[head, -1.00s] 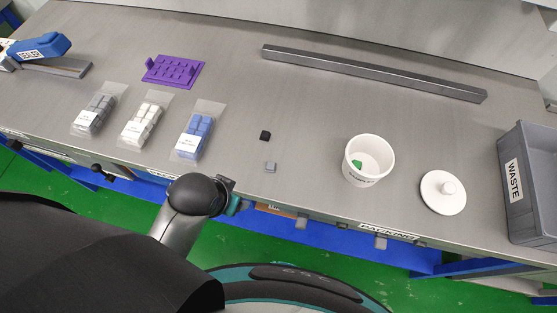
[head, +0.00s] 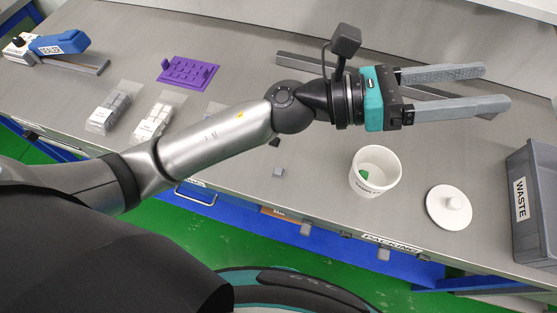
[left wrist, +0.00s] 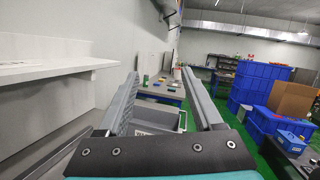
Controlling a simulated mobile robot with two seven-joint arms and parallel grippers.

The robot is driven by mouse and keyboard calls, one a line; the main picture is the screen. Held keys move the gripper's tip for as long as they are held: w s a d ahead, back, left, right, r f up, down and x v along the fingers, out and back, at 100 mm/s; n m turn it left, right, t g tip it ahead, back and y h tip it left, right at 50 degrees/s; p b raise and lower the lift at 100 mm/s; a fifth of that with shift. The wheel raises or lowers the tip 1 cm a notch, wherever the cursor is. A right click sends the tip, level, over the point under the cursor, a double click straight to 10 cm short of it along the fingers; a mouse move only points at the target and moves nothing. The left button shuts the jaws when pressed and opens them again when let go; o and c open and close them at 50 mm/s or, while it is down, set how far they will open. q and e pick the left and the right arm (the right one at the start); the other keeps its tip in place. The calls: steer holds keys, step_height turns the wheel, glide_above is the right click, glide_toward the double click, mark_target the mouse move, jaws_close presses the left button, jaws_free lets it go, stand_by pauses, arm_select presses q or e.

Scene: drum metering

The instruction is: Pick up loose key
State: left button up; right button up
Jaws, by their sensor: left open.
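A loose grey key (head: 279,172) lies on the steel bench, left of the white cup. A loose black key (head: 274,142) lies just behind it, partly hidden by my left arm. A small green piece (head: 364,175) lies inside the white cup (head: 375,183). My left gripper (head: 497,87) is open and empty. It is raised above the back right of the bench, well to the right of the loose keys, fingers pointing right. Its two spread fingers also show in the left wrist view (left wrist: 160,73). My right gripper is not in view.
A white lid (head: 449,208) and a grey waste bin (head: 530,200) stand at the right. Bagged keys (head: 109,111) and a purple tray (head: 188,71) are at the left, with the blue sealer (head: 60,43) beyond. A metal bar (head: 298,64) lies at the back, partly behind my arm.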

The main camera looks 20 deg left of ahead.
arm_select(q)
steer(key=s+d+f+m+g+y, duration=0.1)
steer(key=s+f+m+g+y, duration=0.4)
steer(key=m, duration=0.5)
steer(key=m+y, duration=1.3)
steer(key=y, duration=0.3)
glide_toward(279, 171)
steer(key=f, duration=0.2)
steer(key=f+p, duration=0.1)
steer(key=shift+s+d+t, duration=0.15)
steer(key=shift+s+t, duration=0.1)
steer(key=shift+t, duration=0.05)
steer(key=shift+a+f, duration=0.15)
steer(key=shift+f, duration=1.2)
steer(key=shift+a+f, duration=0.15)
steer(key=shift+f, duration=1.2)
jaws_close()
